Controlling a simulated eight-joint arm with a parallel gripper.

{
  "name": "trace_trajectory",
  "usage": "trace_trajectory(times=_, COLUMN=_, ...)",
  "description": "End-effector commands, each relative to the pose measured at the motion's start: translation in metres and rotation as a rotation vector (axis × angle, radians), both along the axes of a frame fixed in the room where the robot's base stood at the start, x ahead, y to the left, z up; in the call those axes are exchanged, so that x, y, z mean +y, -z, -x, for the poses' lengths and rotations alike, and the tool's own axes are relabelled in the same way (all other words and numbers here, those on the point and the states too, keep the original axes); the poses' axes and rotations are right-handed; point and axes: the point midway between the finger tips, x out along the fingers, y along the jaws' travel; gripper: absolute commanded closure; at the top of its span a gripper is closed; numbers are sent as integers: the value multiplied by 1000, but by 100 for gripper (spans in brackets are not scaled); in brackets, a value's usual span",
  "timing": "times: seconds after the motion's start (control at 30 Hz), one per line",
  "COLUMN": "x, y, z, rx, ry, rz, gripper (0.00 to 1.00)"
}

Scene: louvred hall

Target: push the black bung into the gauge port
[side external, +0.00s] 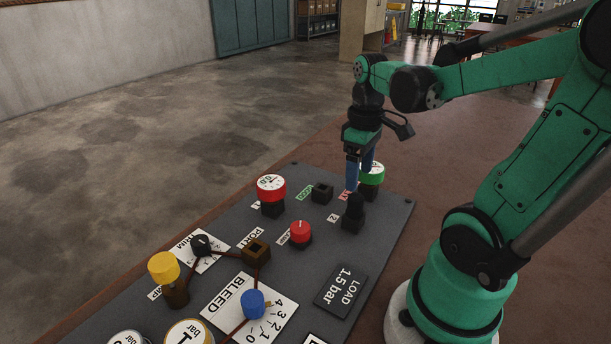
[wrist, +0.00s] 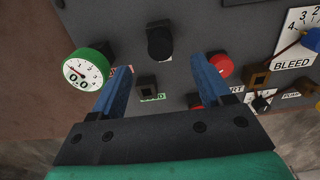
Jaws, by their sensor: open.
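The black bung (side external: 354,208) stands upright in a dark holder on the grey panel (side external: 380,240). In the wrist view the bung (wrist: 160,40) lies just past my fingertips, sideways between them. My gripper (side external: 359,181) has blue fingers pointing down above the panel, close to the bung; in the wrist view the gripper (wrist: 158,64) is open with nothing between its fingers. The gauge port is a brown block with an empty square hole (side external: 256,251), beside the PORT label. The port also shows at the right of the wrist view (wrist: 257,77).
A green gauge (side external: 371,174) stands close to my gripper. A red gauge (side external: 271,188), an empty black socket (side external: 322,192) and a red knob (side external: 301,231) lie between there and the port. Yellow (side external: 164,266) and blue knobs (side external: 253,303) stand near the port.

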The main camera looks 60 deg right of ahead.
Motion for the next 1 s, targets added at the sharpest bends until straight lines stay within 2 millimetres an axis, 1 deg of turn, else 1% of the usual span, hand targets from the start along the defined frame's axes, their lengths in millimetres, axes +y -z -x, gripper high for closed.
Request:
trace_trajectory(times=0.1, x=0, y=19, z=-1, rx=-1, ry=0, rz=1, gripper=29)
trace_trajectory(times=0.3, x=0, y=48, z=-1, rx=-1, ry=0, rz=1, gripper=29)
trace_trajectory(times=0.5, x=0, y=66, z=-1, rx=-2, ry=0, rz=1, gripper=29)
trace_trajectory(times=0.7, x=0, y=73, z=0, rx=-2, ry=1, rz=1, gripper=29)
trace_trajectory(times=1.0, x=0, y=73, z=0, rx=-2, ry=1, rz=1, gripper=29)
